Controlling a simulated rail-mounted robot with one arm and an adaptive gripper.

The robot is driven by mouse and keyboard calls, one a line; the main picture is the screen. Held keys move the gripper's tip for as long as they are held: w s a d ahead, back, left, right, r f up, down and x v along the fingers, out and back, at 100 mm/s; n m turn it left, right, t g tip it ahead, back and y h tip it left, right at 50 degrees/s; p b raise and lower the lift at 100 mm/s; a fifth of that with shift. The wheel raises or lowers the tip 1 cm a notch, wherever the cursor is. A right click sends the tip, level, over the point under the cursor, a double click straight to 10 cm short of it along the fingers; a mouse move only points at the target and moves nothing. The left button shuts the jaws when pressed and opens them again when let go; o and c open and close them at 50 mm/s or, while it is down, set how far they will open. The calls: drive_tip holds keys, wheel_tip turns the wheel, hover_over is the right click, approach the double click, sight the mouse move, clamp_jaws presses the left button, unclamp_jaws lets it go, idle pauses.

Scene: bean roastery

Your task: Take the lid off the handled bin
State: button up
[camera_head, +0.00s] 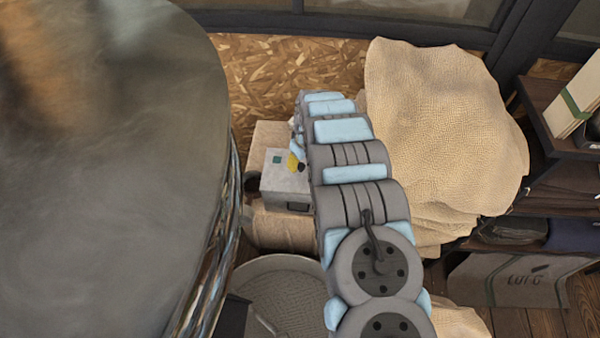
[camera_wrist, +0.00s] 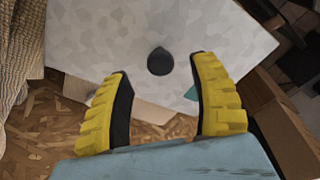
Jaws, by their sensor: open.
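The handled bin (camera_head: 290,202) is a small grey box with a dark handle slot in its front, left of my arm in the head view. Its pale grey lid (camera_head: 274,165) is on top, with a teal patch and a dark knob (camera_head: 301,168). In the wrist view the lid (camera_wrist: 100,35) fills the upper middle, and its round black knob (camera_wrist: 160,61) shows between my fingertips. My gripper (camera_wrist: 160,66) is open, with yellow fingers apart on either side of the knob. I cannot tell the height gap to it.
A large burlap sack (camera_head: 440,130) stands right of my arm. Tan sacks (camera_head: 280,230) lie around and below the bin. A big dark drum (camera_head: 100,170) fills the left, with a round metal tray (camera_head: 290,290) in front. Shelves (camera_head: 560,200) stand at right.

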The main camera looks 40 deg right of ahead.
sight(301, 165)
drive_tip(key=f, duration=0.1)
drive_tip(key=f+b, duration=0.1)
drive_tip(key=f, duration=0.1)
drive_tip(key=shift+w+f, duration=0.25)
drive_tip(key=shift+r, duration=0.1)
clamp_jaws()
